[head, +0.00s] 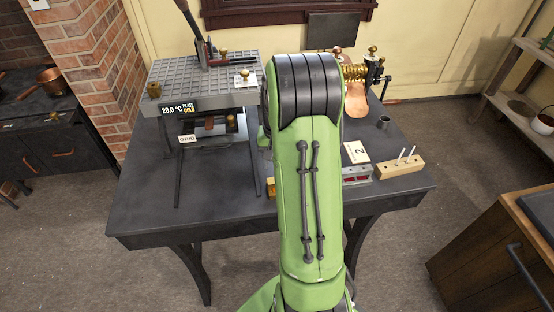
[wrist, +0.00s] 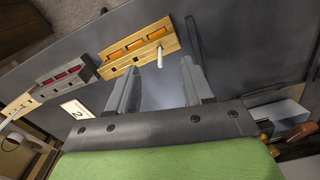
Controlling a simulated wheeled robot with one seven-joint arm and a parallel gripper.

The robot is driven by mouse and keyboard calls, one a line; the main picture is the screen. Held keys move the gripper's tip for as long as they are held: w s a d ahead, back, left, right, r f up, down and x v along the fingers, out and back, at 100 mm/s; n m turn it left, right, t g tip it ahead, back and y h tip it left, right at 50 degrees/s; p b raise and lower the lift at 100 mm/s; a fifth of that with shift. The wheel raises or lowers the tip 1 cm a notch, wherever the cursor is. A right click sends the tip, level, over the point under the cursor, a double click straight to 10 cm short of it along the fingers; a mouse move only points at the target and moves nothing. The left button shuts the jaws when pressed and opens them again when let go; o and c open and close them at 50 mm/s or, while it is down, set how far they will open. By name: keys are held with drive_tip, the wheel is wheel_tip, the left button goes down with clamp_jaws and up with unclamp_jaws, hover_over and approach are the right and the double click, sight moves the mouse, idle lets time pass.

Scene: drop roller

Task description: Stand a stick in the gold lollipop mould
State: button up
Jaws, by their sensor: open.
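The gold lollipop mould (wrist: 113,71) lies just beyond my fingertips in the wrist view, with orange-filled cavities along its top. In the head view my arm hides most of it; a small gold end (head: 271,188) shows left of the arm. A white stick (wrist: 158,56) appears to stand in the cavity at its right end, its free end pointing back toward my fingers. My gripper (wrist: 159,65) is open, one finger on each side of the stick's line, apparently not touching it. The head view does not show the gripper.
A grey mould with red filling (head: 357,175) lies beside a wooden block (head: 403,167) holding two white sticks. A card marked 2 (head: 355,152) lies behind. A gridded cold plate (head: 205,77) stands back left, with copper machinery (head: 355,95) back right. The table's front left (head: 150,205) is clear.

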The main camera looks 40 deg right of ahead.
drive_tip(key=shift+r, duration=0.1)
drive_tip(key=shift+r+p, duration=0.85)
drive_tip(key=shift+r, duration=0.1)
drive_tip(key=shift+r+p, duration=2.05)
drive_tip(key=shift+r, duration=0.4)
drive_tip(key=shift+r, duration=0.1)
